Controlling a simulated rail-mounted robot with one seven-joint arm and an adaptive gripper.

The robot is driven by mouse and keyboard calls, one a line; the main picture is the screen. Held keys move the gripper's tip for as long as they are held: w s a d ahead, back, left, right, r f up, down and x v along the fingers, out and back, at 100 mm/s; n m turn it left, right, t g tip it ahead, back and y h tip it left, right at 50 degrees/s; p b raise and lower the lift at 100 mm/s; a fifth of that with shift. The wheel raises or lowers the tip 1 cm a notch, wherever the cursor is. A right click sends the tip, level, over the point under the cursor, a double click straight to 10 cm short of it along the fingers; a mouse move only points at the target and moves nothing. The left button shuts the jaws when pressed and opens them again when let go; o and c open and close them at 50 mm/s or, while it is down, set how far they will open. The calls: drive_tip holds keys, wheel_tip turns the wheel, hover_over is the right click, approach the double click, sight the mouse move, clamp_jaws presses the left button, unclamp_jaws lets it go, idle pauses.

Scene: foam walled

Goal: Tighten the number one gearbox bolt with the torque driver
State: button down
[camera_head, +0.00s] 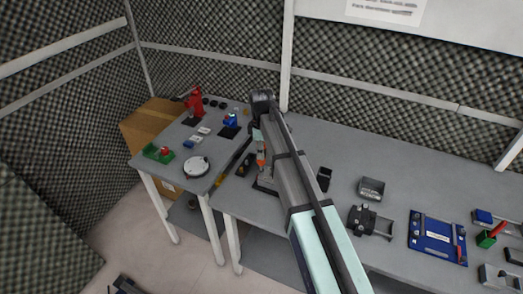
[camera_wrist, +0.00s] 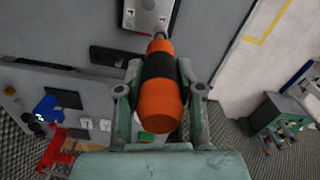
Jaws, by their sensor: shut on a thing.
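The torque driver (camera_wrist: 161,98), orange with a black band, is held between the two fingers of my gripper (camera_wrist: 159,78) in the wrist view. Its orange body also shows below my arm in the head view (camera_head: 261,159). My gripper is shut on it. The driver's narrow end points at the grey gearbox (camera_wrist: 146,5), a light plate with small marked labels and bolts at the top of the wrist view. The gearbox is partly hidden by my arm in the head view (camera_head: 266,184). I cannot tell whether the tip touches a bolt, or which one.
Grey tables (camera_head: 300,200) run along the foam walls. To the right stand a small grey tray (camera_head: 371,188), a black fixture (camera_head: 369,221) and a blue plate (camera_head: 437,238). To the left are a round white dial (camera_head: 196,167), a green bin (camera_head: 158,154) and a red device (camera_head: 194,102).

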drive_tip(key=shift+f, duration=0.8)
idle(1.9)
drive_tip(key=shift+r+p, duration=1.35)
drive_tip(key=shift+r, duration=1.15)
